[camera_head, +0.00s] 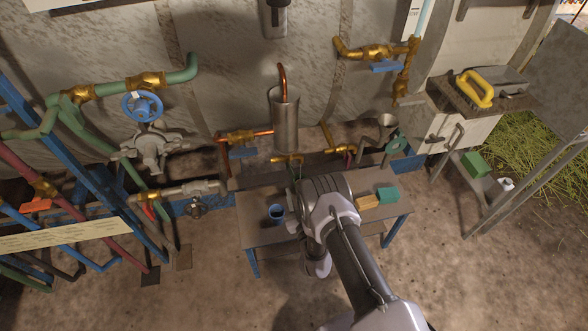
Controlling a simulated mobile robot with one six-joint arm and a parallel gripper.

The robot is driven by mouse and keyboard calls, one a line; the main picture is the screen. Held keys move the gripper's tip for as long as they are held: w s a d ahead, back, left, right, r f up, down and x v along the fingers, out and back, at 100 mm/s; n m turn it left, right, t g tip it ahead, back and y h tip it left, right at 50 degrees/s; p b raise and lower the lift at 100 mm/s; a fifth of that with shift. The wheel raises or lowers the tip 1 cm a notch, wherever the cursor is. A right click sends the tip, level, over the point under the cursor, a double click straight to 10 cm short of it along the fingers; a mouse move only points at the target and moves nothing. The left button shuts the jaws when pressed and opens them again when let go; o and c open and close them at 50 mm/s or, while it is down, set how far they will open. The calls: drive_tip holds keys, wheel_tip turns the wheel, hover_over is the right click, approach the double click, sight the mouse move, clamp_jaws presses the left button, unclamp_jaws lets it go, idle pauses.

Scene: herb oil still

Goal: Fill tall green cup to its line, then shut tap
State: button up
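A steel still cylinder (285,122) with a copper pipe on top stands behind the work table (258,236). A small brass tap (287,160) sits just below it. My gripper (293,186) is over the back middle of the table, below this tap. My wrist covers most of it, so its fingers and anything between them cannot be made out. I cannot pick out a tall green cup; the arm hides that part of the table. A small blue cup (276,212) stands on the table left of my wrist. Flow from the tap cannot be seen.
A yellow block (368,202) and a green block (387,194) lie on the table right of my arm. Pipes with a blue handwheel (142,106) fill the left. The table's front left is clear.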

sight(290, 173)
drive_tip(key=b+x, duration=0.3)
drive_tip(key=x, duration=0.6)
drive_tip(key=shift+w+f+b, duration=0.15)
drive_tip(key=shift+w+b, duration=0.1)
drive_tip(key=shift+b, duration=0.1)
drive_tip(key=shift+w+a, duration=0.15)
drive_tip(key=shift+w, duration=0.35)
clamp_jaws()
